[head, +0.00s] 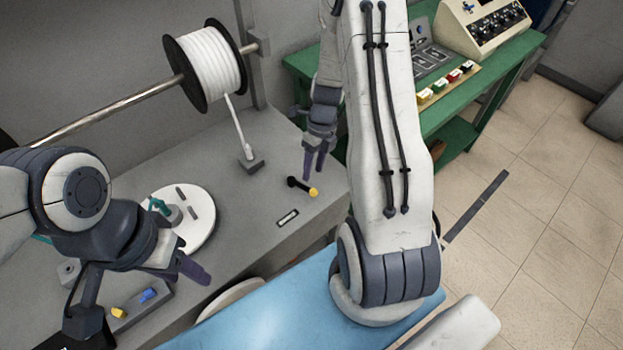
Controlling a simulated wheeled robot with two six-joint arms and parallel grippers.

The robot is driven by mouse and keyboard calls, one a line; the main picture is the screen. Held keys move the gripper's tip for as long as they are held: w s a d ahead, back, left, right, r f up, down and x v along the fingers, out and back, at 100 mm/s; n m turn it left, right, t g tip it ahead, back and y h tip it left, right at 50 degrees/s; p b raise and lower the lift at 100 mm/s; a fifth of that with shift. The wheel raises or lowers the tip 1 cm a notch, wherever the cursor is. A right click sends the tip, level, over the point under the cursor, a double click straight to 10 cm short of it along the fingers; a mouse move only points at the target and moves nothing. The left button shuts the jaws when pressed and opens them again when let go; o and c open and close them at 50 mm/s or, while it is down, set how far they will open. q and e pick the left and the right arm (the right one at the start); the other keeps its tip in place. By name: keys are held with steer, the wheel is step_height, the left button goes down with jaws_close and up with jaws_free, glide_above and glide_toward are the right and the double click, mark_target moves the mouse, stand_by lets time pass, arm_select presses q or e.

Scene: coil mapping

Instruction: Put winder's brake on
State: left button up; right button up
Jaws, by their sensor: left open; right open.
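The winder appears to be the round white plate (205,222) with grey pegs and a small green part, lying flat on the grey bench at left. A black lever with a yellow tip (303,187) lies near the bench's right end. A grey block with a yellow knob (119,313) and a blue knob (149,296) sits at the front left. I cannot tell which of these is the brake. My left gripper (183,266) is open and empty, just in front of the white plate. My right gripper (314,164) is open and empty, above and behind the black lever.
A black-flanged spool of white wire (212,62) hangs on a metal rod, its wire running down to a small block (251,163). A green table (500,72) with a control box (484,28) stands at the back right. My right arm crosses the middle. Tiled floor lies right.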

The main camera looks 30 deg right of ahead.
steer(key=r, duration=0.2)
steer(key=shift+d+r, duration=0.25)
steer(key=shift+r, duration=0.1)
